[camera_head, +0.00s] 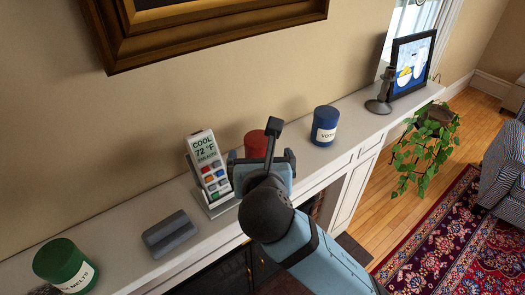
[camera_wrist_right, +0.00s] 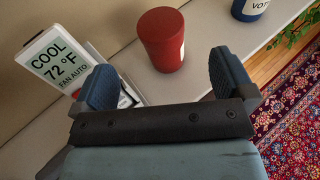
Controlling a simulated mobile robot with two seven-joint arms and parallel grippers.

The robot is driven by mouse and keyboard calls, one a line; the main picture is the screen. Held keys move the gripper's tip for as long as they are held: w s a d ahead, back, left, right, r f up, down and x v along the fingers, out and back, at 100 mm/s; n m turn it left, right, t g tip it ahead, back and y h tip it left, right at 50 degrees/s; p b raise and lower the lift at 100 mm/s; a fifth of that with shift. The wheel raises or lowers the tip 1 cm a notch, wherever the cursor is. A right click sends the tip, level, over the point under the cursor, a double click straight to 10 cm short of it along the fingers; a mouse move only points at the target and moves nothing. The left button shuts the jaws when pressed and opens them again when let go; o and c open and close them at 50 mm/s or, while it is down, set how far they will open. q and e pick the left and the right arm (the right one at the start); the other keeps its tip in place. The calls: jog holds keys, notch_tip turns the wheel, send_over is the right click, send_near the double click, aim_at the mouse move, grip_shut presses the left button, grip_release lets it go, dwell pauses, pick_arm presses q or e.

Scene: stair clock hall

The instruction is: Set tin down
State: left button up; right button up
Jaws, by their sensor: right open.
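A red tin (camera_head: 256,144) stands upright on the white mantel shelf (camera_head: 345,132), partly hidden behind my right gripper (camera_head: 262,160). In the right wrist view the red tin (camera_wrist_right: 161,40) stands clear of both fingers of the right gripper (camera_wrist_right: 164,80). The fingers are spread wide with nothing between them. A blue tin (camera_head: 325,126) stands farther right on the shelf, and a green tin (camera_head: 66,265) at the near left end. Both have white labels. My left gripper is not in view.
A thermostat remote (camera_head: 208,165) stands in a holder just left of the right gripper. A grey block (camera_head: 170,233) lies between it and the green tin. A dark candlestick (camera_head: 380,92) and a framed picture (camera_head: 411,62) are at the far right.

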aim_at(259, 141)
jog(key=x, duration=0.5)
jog(key=p+x, duration=0.2)
jog(key=x, duration=0.3)
jog(key=shift+w+f, duration=0.2)
jog(key=shift+w, duration=0.05)
jog(key=c, duration=1.1)
jog(key=shift+c, duration=0.6)
jog(key=shift+r, duration=0.1)
